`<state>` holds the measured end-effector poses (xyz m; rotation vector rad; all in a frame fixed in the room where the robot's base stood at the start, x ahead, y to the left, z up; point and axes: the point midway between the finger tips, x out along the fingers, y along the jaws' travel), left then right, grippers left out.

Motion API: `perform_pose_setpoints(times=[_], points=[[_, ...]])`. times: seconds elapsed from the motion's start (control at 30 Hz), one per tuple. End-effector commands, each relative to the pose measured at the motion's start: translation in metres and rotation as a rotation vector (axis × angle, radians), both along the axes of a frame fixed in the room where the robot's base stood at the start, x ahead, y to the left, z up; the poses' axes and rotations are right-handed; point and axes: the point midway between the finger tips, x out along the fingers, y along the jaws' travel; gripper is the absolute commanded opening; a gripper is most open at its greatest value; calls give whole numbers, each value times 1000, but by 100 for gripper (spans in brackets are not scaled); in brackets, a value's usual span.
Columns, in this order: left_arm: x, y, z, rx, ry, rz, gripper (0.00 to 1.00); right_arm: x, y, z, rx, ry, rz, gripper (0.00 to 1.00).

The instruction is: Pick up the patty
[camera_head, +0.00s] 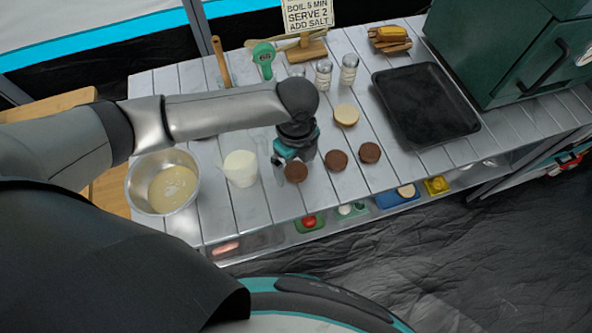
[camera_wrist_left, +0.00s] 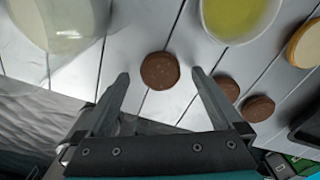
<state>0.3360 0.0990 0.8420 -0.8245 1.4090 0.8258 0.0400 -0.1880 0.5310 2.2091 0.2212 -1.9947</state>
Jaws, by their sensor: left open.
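Three round brown patties lie in a row near the front edge of the white plank table: the left patty (camera_head: 296,172), the middle patty (camera_head: 336,160) and the right patty (camera_head: 369,152). My left gripper (camera_head: 287,160) points down at the left patty and partly covers its surroundings in the head view. In the left wrist view the open fingers (camera_wrist_left: 160,75) appear on either side of the left patty (camera_wrist_left: 160,70), with nothing held. The middle patty (camera_wrist_left: 227,88) and right patty (camera_wrist_left: 258,108) lie right of the fingers. My right gripper is not visible.
A white cup (camera_head: 240,168) and metal bowl (camera_head: 163,184) stand left. A bowl of yellow liquid (camera_wrist_left: 238,20) is close to the patties. A bun half (camera_head: 346,115), shakers (camera_head: 323,75) and black tray (camera_head: 425,105) stand behind and right. Small containers sit on the lower shelf.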

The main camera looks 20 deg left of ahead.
Motion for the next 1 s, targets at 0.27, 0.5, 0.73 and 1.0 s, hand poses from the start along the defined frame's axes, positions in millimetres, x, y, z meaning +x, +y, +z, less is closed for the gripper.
perform_pose_setpoints(times=[0.27, 0.5, 0.73, 1.0], points=[[0, 0, -9, 0, -2, 0, 100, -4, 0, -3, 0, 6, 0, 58], [0, 0, -9, 0, -2, 0, 75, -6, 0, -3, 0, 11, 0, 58], [1, 1, -9, 0, -2, 0, 49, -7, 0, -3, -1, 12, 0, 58], [1, 1, -9, 0, -2, 0, 19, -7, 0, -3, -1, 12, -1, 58]])
